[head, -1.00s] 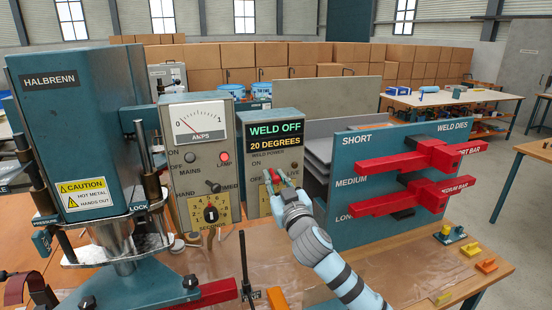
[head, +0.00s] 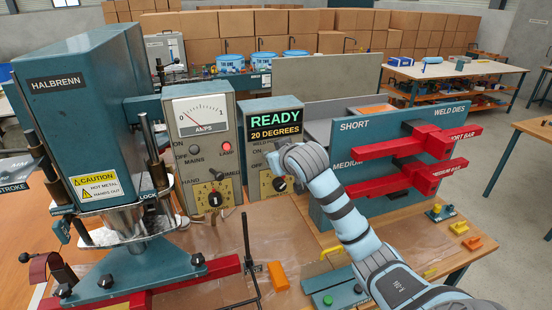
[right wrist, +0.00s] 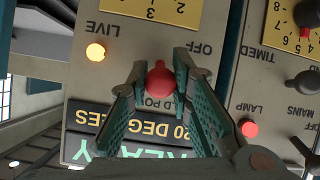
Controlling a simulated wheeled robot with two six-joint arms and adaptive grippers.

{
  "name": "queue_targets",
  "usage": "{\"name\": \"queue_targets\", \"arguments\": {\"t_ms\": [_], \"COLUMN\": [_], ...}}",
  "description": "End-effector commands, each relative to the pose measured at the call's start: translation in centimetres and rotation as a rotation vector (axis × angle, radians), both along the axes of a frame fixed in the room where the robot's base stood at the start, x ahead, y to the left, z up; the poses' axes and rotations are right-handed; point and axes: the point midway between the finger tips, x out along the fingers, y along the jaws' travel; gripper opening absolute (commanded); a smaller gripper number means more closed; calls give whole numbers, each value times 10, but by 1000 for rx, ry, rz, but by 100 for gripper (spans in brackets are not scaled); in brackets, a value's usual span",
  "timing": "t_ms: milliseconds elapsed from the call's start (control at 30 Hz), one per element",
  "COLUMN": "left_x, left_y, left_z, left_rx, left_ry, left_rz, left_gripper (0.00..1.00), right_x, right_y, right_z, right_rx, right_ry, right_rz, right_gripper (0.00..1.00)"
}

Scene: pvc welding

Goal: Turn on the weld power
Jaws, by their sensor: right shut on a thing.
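The weld power control box (head: 268,112) stands in the middle of the bench, its display reading READY and 20 DEGREES. In the right wrist view, a red-knobbed weld power switch (right wrist: 160,84) sits between the ON and OFF marks on the box face. The amber LIVE lamp (right wrist: 95,52) beside it is lit. My right gripper (right wrist: 161,64) is shut on the red switch, one finger on each side. In the head view, my right gripper (head: 280,158) is at the box face, and its wrist hides the switch. My left gripper is out of view.
The press marked HALBRENN (head: 75,110) with a hot-metal caution label stands at the left. An AMPS meter box (head: 200,150) adjoins the control box. A weld dies rack (head: 380,135) with red bars stands at the right, beside my right arm. Bench in front holds an orange block (head: 278,275).

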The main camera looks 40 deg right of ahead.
Motion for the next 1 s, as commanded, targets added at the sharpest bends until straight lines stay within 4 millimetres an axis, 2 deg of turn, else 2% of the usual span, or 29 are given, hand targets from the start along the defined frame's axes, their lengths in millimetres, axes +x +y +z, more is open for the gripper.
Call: {"name": "queue_targets", "arguments": {"t_ms": [400, 433, 533, 867, 1000], "left_x": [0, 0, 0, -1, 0], "left_y": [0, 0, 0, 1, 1], "left_z": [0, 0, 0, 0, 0], "left_rx": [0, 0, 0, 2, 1], "left_ry": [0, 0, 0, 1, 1], "left_rz": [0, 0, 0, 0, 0], "left_gripper": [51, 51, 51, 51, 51], "right_x": [0, 0, 0, -2, -19], "right_y": [0, 0, -1, 0, 6], "right_z": [1, 1, 0, 2, 12], "right_rx": [2, 2, 2, 1, -1], "right_ry": [5, 5, 5, 6, 4], "right_rz": [-2, -2, -2, -2, -1], "right_gripper": [0, 24, 40, 41, 41]}}
